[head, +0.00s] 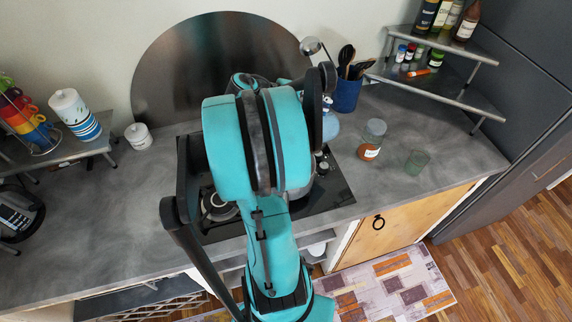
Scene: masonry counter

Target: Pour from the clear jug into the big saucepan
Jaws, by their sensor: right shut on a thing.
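My right arm fills the middle of the head view and hides most of its own gripper and what that gripper holds. Only small parts of the right gripper (262,84) show behind the arm, so I cannot make out the held thing. I cannot pick out the clear jug with certainty. A grey metal pot, perhaps the big saucepan (302,188), shows only as a sliver on the black hob, right of my arm; its inside is hidden. My left gripper is not in view.
A pale blue object (330,124) stands behind my arm near a blue utensil holder (346,96). A white canister (138,136) is at the left.

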